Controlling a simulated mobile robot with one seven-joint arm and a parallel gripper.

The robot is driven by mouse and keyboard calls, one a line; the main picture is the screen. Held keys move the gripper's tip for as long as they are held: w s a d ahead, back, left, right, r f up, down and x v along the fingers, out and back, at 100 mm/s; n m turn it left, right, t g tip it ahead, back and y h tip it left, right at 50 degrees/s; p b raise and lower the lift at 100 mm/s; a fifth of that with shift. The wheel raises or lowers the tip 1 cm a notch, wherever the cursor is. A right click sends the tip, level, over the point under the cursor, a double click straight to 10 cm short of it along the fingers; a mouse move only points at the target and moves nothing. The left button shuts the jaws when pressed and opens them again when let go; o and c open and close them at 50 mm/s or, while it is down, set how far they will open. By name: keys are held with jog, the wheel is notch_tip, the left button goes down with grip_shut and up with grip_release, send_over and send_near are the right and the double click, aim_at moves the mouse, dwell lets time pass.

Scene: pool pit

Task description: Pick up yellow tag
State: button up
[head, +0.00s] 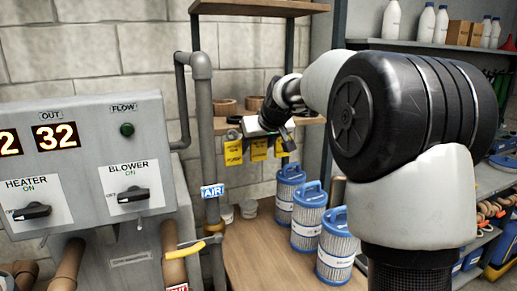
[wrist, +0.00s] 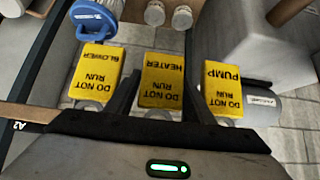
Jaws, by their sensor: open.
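Three yellow tags hang in a row. In the wrist view their upside-down print reads DO NOT RUN with BLOWER on the left tag (wrist: 95,74), HEATER on the middle tag (wrist: 162,82) and PUMP on the right tag (wrist: 222,88). My gripper (wrist: 157,92) is open, with one dark finger on each side of the middle tag; I cannot tell whether either touches it. In the head view, the yellow tags (head: 233,153) hang below the shelf edge, and my gripper (head: 272,136) is at the right part of the row. The print is too small to read there.
Blue-and-white filter cartridges (head: 308,217) stand on a wooden surface (head: 262,258) below. A grey control panel (head: 85,165) and a vertical pipe (head: 204,130) stand to the left.

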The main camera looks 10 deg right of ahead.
jog(key=c, duration=0.8)
jog(key=shift+r, duration=0.2)
